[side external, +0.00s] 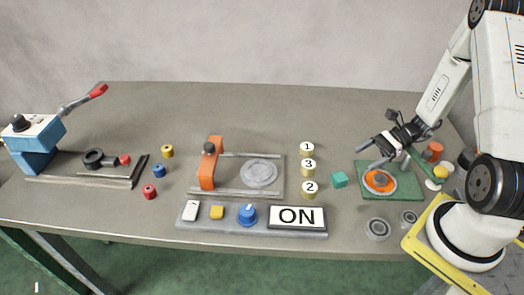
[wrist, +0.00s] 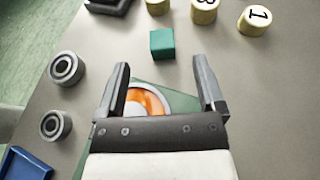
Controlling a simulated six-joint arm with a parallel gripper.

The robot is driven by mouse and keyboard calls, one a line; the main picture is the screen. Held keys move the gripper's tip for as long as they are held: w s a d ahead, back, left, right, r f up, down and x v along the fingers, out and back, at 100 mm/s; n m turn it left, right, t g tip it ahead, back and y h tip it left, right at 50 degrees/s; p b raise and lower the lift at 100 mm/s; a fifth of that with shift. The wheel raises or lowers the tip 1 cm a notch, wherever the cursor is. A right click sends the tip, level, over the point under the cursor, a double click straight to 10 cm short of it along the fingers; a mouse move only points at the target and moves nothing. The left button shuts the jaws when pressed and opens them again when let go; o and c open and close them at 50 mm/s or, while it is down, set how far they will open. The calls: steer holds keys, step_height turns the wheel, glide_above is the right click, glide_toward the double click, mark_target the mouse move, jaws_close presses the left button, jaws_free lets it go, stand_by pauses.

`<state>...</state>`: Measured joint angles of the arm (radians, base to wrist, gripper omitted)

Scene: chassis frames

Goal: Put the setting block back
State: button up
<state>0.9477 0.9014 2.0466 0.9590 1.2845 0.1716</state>
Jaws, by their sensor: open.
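A small teal block (side external: 339,179), probably the setting block, sits on the grey table left of the green plate (side external: 409,187). In the wrist view the teal block (wrist: 162,43) lies just ahead of and between the fingertips, apart from them. My gripper (side external: 364,157) is open and empty above the green plate; its two fingers also show in the wrist view (wrist: 162,68). An orange disc (side external: 390,182) with a pale ring lies on the green plate below the gripper, partly hidden in the wrist view (wrist: 148,100).
Several numbered cylinders (side external: 308,168) stand left of the block. Grey rings (side external: 377,229) lie in front of the green plate. A control panel (side external: 252,233) with an ON sign (side external: 297,216) is at the front. An orange-posted fixture (side external: 208,170) and blue press (side external: 38,140) stand farther left.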

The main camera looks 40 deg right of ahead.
steer(key=shift+a+r+n+g, duration=0.1)
steer(key=shift+a+n+g, duration=0.3)
steer(key=a+r+n+g+h, duration=0.1)
steer(key=a+r+n+h, duration=0.4)
steer(key=n, duration=0.6)
steer(key=a+r+n+g+h, duration=0.1)
steer(key=a+r+n+h, duration=0.3)
steer(key=a+n+h, duration=0.3)
steer(key=w+a+n, duration=0.1)
steer(key=n, duration=0.2)
steer(key=shift+a+r+n+h, duration=0.2)
steer(key=shift+r+n+h, duration=0.1)
steer(key=shift+r+n, duration=0.1)
